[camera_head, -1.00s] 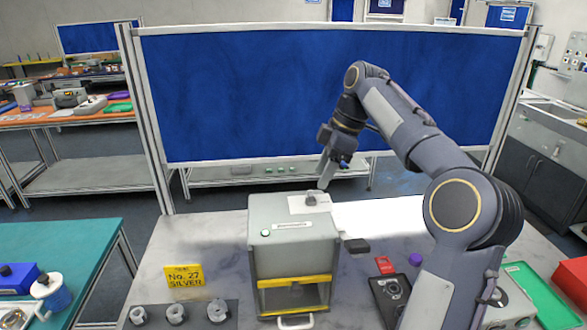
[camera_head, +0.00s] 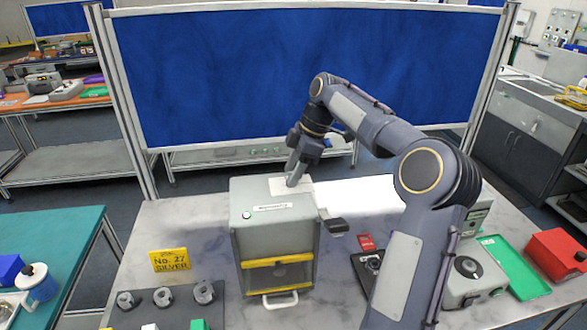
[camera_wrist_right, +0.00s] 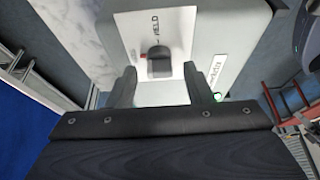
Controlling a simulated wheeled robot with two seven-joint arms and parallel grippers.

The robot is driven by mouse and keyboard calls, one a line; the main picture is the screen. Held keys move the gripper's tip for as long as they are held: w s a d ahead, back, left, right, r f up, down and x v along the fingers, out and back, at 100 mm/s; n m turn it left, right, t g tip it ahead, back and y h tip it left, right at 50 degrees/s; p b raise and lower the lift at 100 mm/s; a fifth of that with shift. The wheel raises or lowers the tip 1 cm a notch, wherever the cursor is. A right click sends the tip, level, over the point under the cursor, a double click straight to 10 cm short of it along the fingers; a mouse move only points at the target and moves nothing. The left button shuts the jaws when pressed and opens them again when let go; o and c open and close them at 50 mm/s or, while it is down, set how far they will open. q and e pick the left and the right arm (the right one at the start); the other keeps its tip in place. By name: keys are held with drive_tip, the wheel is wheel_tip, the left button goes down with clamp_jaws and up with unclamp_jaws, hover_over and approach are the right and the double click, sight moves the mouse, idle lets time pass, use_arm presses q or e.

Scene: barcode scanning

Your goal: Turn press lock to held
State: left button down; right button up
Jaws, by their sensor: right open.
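The press is a light grey box (camera_head: 272,222) with a yellow-edged front opening, standing on the marble-topped table. A white label plate lies on its top and also shows in the wrist view (camera_wrist_right: 135,28). The press lock, a dark grey knob (camera_wrist_right: 160,63), sits on this plate beside printed lettering that seems to read HELD. My right gripper (camera_head: 294,181) is low over the top of the press. In the wrist view its open fingers (camera_wrist_right: 161,88) lie on either side of the knob's near end, with visible gaps. In the head view the gripper hides the knob. My left gripper is not in view.
A yellow sign (camera_head: 170,260) and a dark holder with metal rings (camera_head: 164,298) are left of the press. A dark lever pad (camera_head: 336,226) juts out on its right.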

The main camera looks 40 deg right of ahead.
drive_tip(key=c, duration=1)
drive_tip(key=m+t+b, duration=0.1)
drive_tip(key=m+b, duration=0.1)
drive_tip(key=m, duration=0.1)
drive_tip(key=shift+s+a+f+m+h, duration=0.1)
drive_tip(key=shift+m+h, duration=0.2)
drive_tip(key=shift+h, duration=0.1)
drive_tip(key=m+t+h+b, duration=0.1)
drive_tip(key=m, duration=0.2)
drive_tip(key=shift+a+m, duration=0.1)
drive_tip(key=shift+m, duration=0.2)
drive_tip(key=m+h, duration=0.2)
drive_tip(key=m, duration=0.2)
drive_tip(key=shift+a+m+b, duration=0.15)
drive_tip(key=shift+m+b, duration=0.15)
drive_tip(key=m+h, duration=0.2)
drive_tip(key=m, duration=0.3)
drive_tip(key=shift+a+m, duration=0.1)
drive_tip(key=shift+m, duration=0.3)
drive_tip(key=shift+m+p, duration=0.3)
